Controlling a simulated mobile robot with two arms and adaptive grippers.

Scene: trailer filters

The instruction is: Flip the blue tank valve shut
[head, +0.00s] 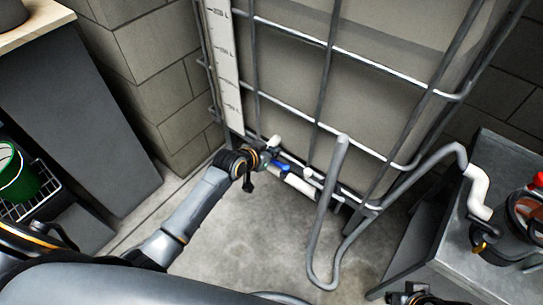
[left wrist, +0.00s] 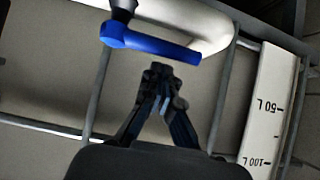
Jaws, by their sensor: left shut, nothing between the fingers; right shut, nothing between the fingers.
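The blue tank valve (head: 284,168) sits on the white outlet pipe (head: 300,187) at the foot of the caged tank. In the left wrist view the blue valve handle (left wrist: 150,43) points right from its dark hub, across the front of the curved white pipe (left wrist: 205,25). My left gripper (head: 266,159) is low at the tank, just left of the valve. In the left wrist view its fingertips (left wrist: 160,72) are together and empty, just below the handle, with a small apparent gap. My right gripper (head: 408,297) is partly visible at the bottom edge, shut and far from the valve.
Metal cage bars (head: 323,85) cross the tank (head: 390,110) above the valve. A bent grey hose (head: 328,215) stands right of it. A metal table (head: 455,235) is at right, a dark cabinet (head: 80,115) at left. The concrete floor (head: 245,235) before the tank is clear.

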